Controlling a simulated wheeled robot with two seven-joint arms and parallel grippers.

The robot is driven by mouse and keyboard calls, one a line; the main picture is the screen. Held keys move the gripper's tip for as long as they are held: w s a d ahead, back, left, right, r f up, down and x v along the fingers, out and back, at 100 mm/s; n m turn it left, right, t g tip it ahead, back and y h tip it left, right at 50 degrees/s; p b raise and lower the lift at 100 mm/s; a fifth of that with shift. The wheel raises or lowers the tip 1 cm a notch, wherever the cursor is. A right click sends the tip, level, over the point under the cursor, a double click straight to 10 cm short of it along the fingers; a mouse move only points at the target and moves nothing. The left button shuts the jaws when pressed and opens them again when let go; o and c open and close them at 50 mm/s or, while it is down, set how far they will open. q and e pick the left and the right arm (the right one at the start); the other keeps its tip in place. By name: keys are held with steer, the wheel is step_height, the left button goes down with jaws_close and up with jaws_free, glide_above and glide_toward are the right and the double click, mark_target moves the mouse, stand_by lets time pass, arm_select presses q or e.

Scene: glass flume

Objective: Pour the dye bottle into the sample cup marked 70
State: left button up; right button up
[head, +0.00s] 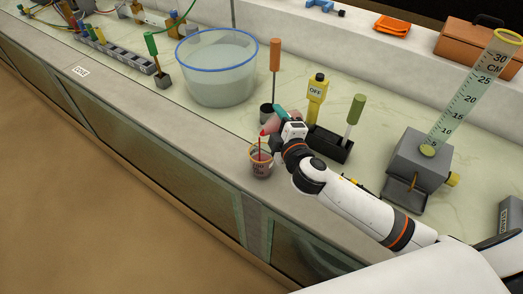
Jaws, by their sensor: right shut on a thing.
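The sample cup (261,170) stands upright near the front edge of the counter; its printed mark is too small to read. My right gripper (277,122) is just above and to the right of the cup. It is shut on the dye bottle (270,126), which is tilted with its red tip down to the left over the cup. A thin red streak runs from the tip to the cup mouth. The gripper partly hides the bottle. My left gripper is out of view.
A large clear tub (217,85) with a blue rim stands to the left. A black holder (331,146) with a green-handled tool, a yellow "OFF" tag (316,91) and a grey block with a scale (421,160) stand at right.

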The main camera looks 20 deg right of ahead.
steer(key=shift+r+n, duration=0.25)
steer(key=shift+n, duration=0.05)
stand_by(1.2)
